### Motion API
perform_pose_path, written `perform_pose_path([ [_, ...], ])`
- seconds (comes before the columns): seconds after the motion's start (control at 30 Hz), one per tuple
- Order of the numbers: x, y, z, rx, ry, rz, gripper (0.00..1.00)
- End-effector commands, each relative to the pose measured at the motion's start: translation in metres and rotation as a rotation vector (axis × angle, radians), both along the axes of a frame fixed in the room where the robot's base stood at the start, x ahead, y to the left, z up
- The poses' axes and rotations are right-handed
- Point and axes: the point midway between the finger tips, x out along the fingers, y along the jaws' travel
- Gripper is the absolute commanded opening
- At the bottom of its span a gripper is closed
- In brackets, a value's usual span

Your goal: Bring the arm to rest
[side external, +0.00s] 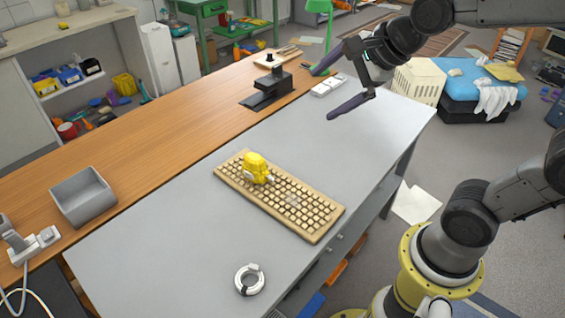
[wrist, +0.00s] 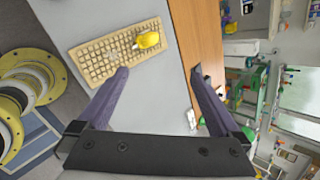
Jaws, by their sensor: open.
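My gripper (side external: 335,92) is open and empty, raised above the far right part of the grey table (side external: 340,150). Its two dark fingers are spread wide, and nothing is between them. In the wrist view my gripper (wrist: 160,85) also shows its fingers apart, with the table and the wooden counter beyond them. My arm reaches in from the upper right in the side view.
A beige keyboard (side external: 300,206) lies on the table with a yellow object (side external: 256,167) on it. A white block (side external: 328,85) and a black stand (side external: 268,90) are near my gripper. A grey bin (side external: 83,197) sits on the wooden counter (side external: 150,150).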

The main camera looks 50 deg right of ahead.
Motion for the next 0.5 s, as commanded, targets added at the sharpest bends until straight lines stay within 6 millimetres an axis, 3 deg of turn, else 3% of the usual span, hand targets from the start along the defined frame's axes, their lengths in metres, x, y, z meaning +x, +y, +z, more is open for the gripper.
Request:
perform_pose_path([
  [0.2, -0.060, -0.001, -0.001, -0.359, -0.006, 0.408, 1.00],
  [0.5, -0.118, -0.005, -0.027, -0.808, 0.054, 0.998, 1.00],
])
